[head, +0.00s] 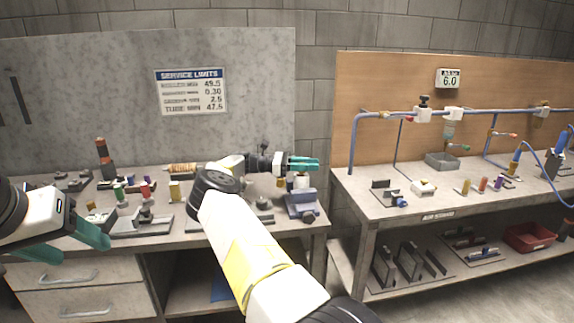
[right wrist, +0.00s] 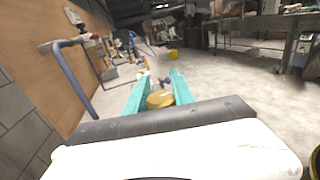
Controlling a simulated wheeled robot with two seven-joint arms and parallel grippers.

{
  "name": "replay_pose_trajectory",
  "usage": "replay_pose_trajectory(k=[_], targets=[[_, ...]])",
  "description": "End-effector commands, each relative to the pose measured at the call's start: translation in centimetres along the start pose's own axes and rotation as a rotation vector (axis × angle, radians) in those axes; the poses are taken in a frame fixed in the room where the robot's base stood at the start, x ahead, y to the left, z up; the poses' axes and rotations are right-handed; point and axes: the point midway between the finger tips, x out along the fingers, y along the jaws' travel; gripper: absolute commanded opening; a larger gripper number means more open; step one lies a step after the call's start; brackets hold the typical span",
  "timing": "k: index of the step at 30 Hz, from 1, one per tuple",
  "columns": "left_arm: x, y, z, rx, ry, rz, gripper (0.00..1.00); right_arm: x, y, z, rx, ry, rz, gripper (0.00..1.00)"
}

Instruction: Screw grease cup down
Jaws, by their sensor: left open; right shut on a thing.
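My right gripper (head: 303,164) reaches across the left bench with its teal fingers pointing right, just above a blue-grey vise-like fixture (head: 302,204). In the right wrist view its fingers (right wrist: 156,92) are shut on a round brass cap (right wrist: 160,99), which looks like the grease cup. In the head view, a pale cylinder (head: 301,182) stands under the fingers on the fixture; whether the cap is seated on it is hidden. My left gripper (head: 92,236) is open and empty at the front left of the bench.
The left bench holds small coloured parts (head: 135,190), a block with a post (head: 145,215) and a dark upright tool (head: 104,158). A service limits sign (head: 190,91) hangs behind. A gap separates it from the right bench (head: 420,212) with blue pipework (head: 353,145).

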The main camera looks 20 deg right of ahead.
Motion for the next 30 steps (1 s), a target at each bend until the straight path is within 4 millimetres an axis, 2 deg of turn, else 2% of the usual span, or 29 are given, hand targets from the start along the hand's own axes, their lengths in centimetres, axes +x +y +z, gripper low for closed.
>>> replay_pose_trajectory(k=[2, 15, 30], targets=[[0.00, 0.00, 0.00, 0.000, 0.000, 0.000, 0.59, 0.02, 0.12, -0.47, -0.005, 0.006, -0.030, 0.00], [0.00, 0.00, 0.00, 0.000, 0.000, 0.000, 0.59, -0.21, -0.10, -0.52, -0.009, 0.003, -0.160, 0.00], [0.00, 0.00, 0.00, 0.000, 0.000, 0.000, 0.59, -0.09, -0.73, -0.28, -0.004, 0.007, -0.205, 0.00]])
